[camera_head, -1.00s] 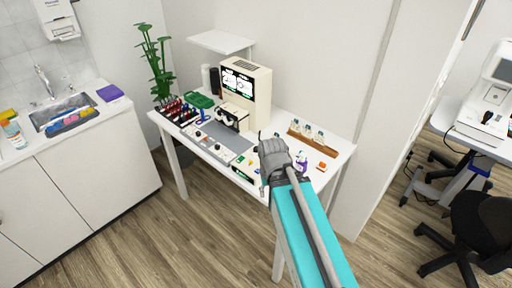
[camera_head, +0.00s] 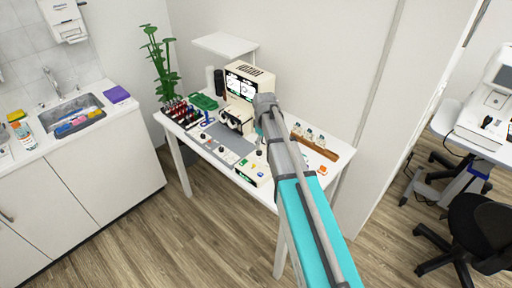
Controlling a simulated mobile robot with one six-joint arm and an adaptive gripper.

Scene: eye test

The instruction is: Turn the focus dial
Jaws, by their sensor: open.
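A beige eye-test machine (camera_head: 243,82) with a lit screen of two white round displays stands at the back of the white table (camera_head: 325,181). A dark viewer with lenses (camera_head: 232,122) is on its front. A control panel (camera_head: 212,146) with small knobs and buttons lies along the table's front edge. I cannot tell which knob is the focus dial. My gripper (camera_head: 264,103) is at the machine's right side in the picture, seen from behind. It is open; its fingertips are mostly hidden, and I cannot tell whether it touches anything.
A rack of coloured items (camera_head: 180,112) and a green tray (camera_head: 203,102) are at the table's left. A wooden holder with small bottles (camera_head: 314,143) is right of my arm. A sink counter (camera_head: 75,137) stands left, a black chair (camera_head: 470,225) right.

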